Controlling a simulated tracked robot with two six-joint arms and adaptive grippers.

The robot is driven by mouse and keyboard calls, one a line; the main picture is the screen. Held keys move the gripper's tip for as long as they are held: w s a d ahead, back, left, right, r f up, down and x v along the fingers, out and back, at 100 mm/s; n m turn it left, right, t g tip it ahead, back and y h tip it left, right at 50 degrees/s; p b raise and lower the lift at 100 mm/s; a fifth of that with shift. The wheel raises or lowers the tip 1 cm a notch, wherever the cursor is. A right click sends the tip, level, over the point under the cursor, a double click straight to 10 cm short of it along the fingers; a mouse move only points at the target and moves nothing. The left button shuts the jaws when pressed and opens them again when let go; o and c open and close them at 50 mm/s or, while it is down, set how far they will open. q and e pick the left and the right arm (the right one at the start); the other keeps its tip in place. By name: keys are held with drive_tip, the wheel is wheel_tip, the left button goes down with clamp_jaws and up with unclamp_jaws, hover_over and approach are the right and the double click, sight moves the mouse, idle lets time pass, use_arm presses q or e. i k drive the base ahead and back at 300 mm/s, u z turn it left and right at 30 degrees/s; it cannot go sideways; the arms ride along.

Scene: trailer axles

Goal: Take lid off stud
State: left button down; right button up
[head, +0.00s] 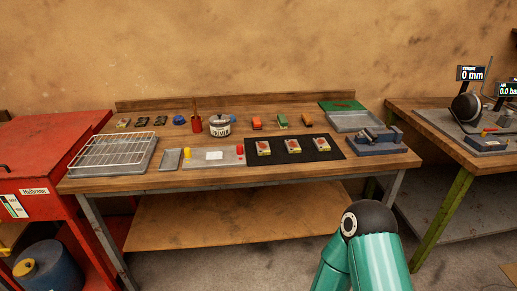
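A small metal pot (219,129) labelled PRIMER stands at the back middle of the wooden workbench. A pale lid (219,118) with a dark knob sits on top of it. I cannot make out a stud at this size, nor tell whether another lid lies on the bench. Neither of my grippers is in view. Only a teal link and dark joint of one of my arms show at the bottom right, in front of the bench.
A wire rack on a tray (95,169) fills the bench's left end. A black mat (320,156) holds several small parts. A vise-like block (374,148) and a grey tray (346,127) stand right. A red cabinet (45,165) stands left; a second bench (430,112) stands right.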

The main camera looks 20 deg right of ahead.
sight(240, 148)
drive_tip(key=z, duration=0.05)
drive_tip(key=i, duration=0.85)
